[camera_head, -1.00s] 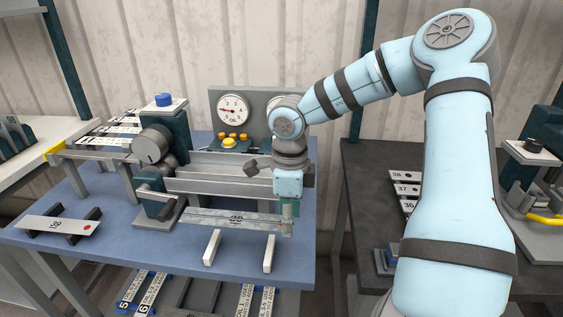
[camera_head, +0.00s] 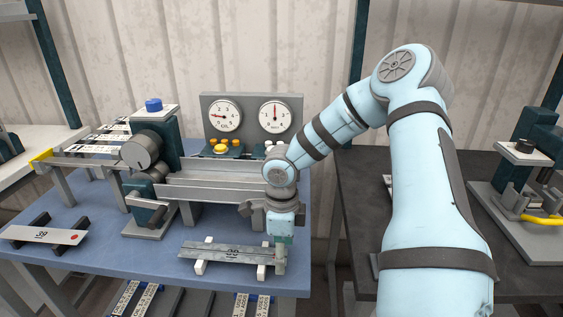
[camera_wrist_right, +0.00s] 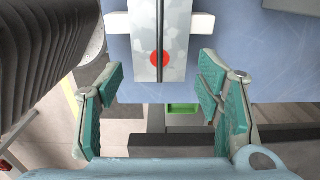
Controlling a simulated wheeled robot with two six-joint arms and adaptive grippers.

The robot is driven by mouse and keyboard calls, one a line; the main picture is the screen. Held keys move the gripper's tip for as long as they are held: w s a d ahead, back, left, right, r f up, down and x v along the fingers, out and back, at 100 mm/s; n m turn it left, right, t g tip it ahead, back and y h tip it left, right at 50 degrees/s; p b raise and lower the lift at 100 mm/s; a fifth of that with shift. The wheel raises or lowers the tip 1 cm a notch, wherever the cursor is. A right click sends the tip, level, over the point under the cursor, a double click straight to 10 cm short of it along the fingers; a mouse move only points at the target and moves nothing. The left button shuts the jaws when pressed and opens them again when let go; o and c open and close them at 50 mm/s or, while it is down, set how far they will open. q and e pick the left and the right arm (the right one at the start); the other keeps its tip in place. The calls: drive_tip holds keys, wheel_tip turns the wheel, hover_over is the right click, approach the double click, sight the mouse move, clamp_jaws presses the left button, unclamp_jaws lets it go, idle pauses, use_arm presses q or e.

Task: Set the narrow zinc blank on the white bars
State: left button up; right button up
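The narrow zinc blank (camera_head: 215,250), a grey strip with a dark printed mark, lies across the two white bars (camera_head: 200,268) on the blue table, in front of the bender. In the right wrist view, its end (camera_wrist_right: 150,30) with a red dot points toward my gripper, and white bar ends show on both sides. My right gripper (camera_head: 279,262) is at the blank's right end. The right wrist view shows its green-padded fingers (camera_wrist_right: 163,95) spread wide, with clear gaps to the blank. My left gripper is not in view.
The bender (camera_head: 215,178) with its beams and dials stands just behind the blank. Another pale blank (camera_head: 45,235) with a red dot lies on dark bars at the left. A dark table (camera_head: 350,200) is at the right. Labelled strips lie under the blue table (camera_head: 120,250).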

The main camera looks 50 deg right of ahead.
drive_tip(key=shift+r+p, duration=0.35)
wheel_tip(320, 180, up, 12)
drive_tip(key=p, duration=0.2)
drive_tip(key=shift+f, duration=0.2)
